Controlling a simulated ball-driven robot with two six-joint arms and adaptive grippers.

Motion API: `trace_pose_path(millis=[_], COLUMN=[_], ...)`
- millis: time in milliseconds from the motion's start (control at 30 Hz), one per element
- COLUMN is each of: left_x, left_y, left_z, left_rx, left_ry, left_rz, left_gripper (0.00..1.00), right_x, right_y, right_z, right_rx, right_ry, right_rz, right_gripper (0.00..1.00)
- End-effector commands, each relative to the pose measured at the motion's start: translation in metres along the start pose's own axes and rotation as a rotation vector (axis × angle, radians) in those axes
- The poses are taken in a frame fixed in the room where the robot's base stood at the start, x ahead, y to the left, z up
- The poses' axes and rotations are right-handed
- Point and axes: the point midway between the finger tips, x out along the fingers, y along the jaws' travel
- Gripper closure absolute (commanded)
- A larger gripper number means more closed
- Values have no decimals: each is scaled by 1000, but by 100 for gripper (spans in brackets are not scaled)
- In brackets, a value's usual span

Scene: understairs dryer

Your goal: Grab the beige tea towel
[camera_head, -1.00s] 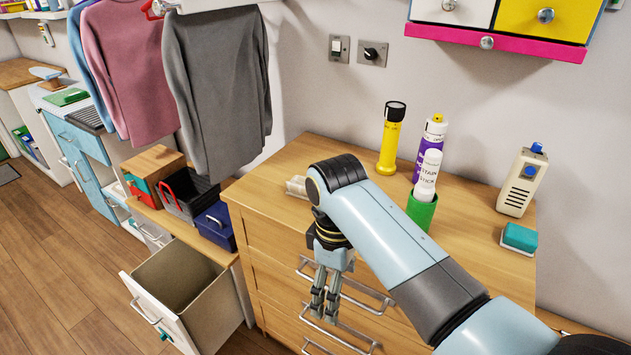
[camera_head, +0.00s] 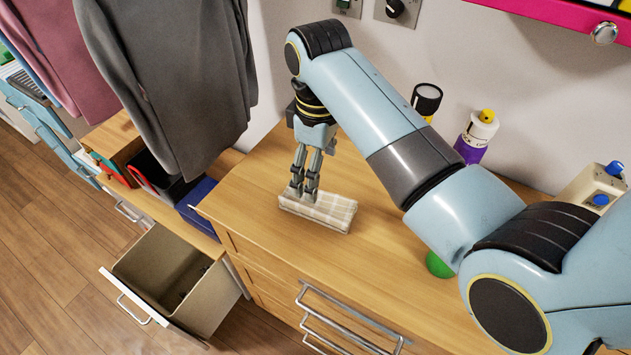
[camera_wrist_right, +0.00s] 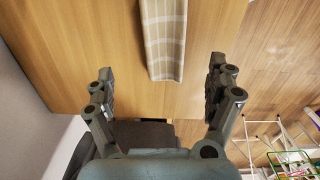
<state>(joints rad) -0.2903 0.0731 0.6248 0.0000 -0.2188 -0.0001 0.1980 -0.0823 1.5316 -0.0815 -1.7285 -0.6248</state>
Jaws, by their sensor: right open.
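The beige tea towel (camera_head: 325,213), folded into a flat checked block, lies on the wooden dresser top near its left front edge. My right gripper (camera_head: 305,196) points down just over the towel's left part in the head view and partly covers it. In the right wrist view the towel (camera_wrist_right: 163,40) lies ahead, between the lines of the two spread fingers (camera_wrist_right: 161,82), with nothing held between them. I cannot tell whether a fingertip touches the towel. My left gripper is in neither view.
A yellow torch (camera_head: 426,98), a purple and white bottle (camera_head: 474,138) and a cream device (camera_head: 592,183) stand at the back of the dresser. Grey clothing (camera_head: 165,70) hangs at the left. An open drawer (camera_head: 165,280) juts out below. A drying rack (camera_wrist_right: 290,135) shows in the wrist view.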

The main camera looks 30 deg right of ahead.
Motion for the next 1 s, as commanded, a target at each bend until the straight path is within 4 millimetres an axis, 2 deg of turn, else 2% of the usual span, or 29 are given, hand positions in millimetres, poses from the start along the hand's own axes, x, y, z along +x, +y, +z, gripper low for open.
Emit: trace_pose_path(millis=[200,333,467,700,967,1000], left_x=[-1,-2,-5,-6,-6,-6], left_y=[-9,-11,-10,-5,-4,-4], left_z=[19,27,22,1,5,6], left_rx=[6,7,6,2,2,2], left_ry=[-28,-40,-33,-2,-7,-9], left_rz=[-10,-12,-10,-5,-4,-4], left_gripper=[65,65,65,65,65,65], right_x=[37,47,61,95,100,99], right_y=[0,0,-1,-2,-2,-2], right_z=[2,2,6,10,9,9], right_rx=[0,0,0,0,0,0], right_ry=[-3,-2,-5,-2,-1,-1], right_rz=[-2,-1,-2,-1,0,0], right_gripper=[12,12,12,12,12,14])
